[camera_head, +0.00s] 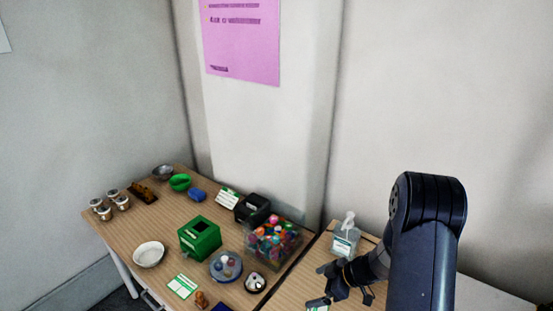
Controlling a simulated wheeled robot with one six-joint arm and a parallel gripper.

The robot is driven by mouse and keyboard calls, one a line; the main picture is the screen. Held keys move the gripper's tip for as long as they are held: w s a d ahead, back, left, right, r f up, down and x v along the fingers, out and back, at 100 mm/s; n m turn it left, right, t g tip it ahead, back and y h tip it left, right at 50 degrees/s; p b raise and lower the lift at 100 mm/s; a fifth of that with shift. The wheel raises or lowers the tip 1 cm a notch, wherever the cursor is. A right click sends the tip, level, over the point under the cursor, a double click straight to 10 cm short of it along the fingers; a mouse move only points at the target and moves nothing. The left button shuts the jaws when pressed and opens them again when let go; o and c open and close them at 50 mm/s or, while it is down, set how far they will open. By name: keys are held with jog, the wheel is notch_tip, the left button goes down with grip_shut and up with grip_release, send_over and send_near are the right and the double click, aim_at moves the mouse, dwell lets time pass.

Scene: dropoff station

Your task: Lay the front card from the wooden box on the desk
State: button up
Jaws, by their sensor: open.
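My gripper (337,287) is at the lower right, open, with its fingers above the right-hand desk (301,279). No card shows between the fingers. A small green and white card (317,304) is just below the gripper, partly cut off by the bottom edge of the picture. I cannot make out a wooden box. Another green and white card (183,286) lies on the left desk (130,232), and a further one (227,198) leans near its back.
A pump bottle (345,238) stands behind my gripper. The left desk holds a clear bin of colourful balls (272,243), a green box (200,238), a black device (252,208), a white bowl (149,254) and several metal cups (114,201). A wall is close behind.

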jog(key=shift+w+a+r+m+t+b, duration=0.2)
jog(key=shift+w+a+m+t+b, duration=0.25)
jog(key=shift+a, duration=0.2)
jog(key=shift+w+a+r+m+t+b, duration=0.2)
jog(key=shift+w+a+m+t, duration=0.15)
jog(key=shift+a+m, duration=0.25)
jog(key=shift+a, duration=0.1)
